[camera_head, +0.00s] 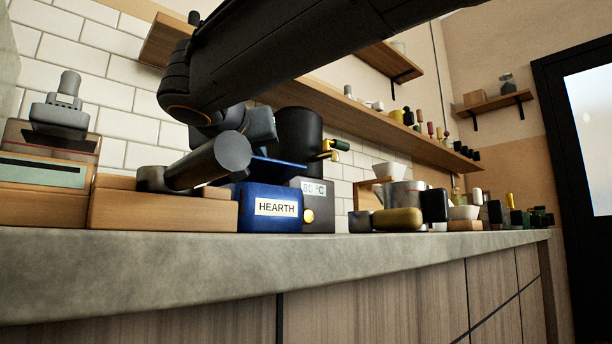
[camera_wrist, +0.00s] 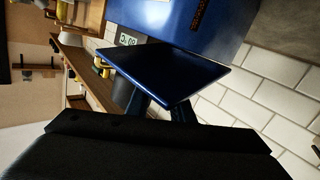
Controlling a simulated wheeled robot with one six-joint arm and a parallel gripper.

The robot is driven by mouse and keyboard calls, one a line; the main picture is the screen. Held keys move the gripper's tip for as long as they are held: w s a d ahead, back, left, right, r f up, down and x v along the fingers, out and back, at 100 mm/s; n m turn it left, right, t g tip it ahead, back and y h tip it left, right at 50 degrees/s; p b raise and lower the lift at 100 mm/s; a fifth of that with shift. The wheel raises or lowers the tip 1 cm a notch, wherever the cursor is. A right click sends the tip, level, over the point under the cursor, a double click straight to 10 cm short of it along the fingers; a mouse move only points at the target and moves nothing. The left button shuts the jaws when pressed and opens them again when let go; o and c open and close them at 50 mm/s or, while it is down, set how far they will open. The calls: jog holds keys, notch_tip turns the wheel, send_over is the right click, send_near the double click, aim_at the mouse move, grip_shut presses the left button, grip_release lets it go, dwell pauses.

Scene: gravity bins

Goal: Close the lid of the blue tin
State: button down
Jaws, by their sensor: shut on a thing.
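The blue tin (camera_head: 268,212) stands on the counter with a HEARTH label on its front. Its blue lid (camera_head: 278,164) is raised above the tin body, tilted and open. My gripper (camera_head: 258,150) is at the lid, above the tin, partly hidden behind my wrist. In the wrist view the lid (camera_wrist: 180,72) fills the middle, with the tin body (camera_wrist: 185,18) beyond it. My gripper's dark fingers (camera_wrist: 163,106) are shut on the lid's near edge; the exact contact is partly hidden.
A dark machine with an 80 °C display (camera_head: 317,188) stands right beside the tin. Wooden boxes (camera_head: 150,210) are close on its left. A tan rounded object (camera_head: 397,220) and several small items line the counter to the right. A wooden shelf (camera_head: 400,127) runs above.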

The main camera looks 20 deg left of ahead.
dwell(0.5)
jog(key=c, duration=1.5)
grip_release()
jog(key=shift+c, duration=0.2)
jog(key=shift+r, duration=0.1)
notch_tip(320, 180, up, 10)
jog(key=p, duration=0.4)
jog(key=shift+p, duration=0.4)
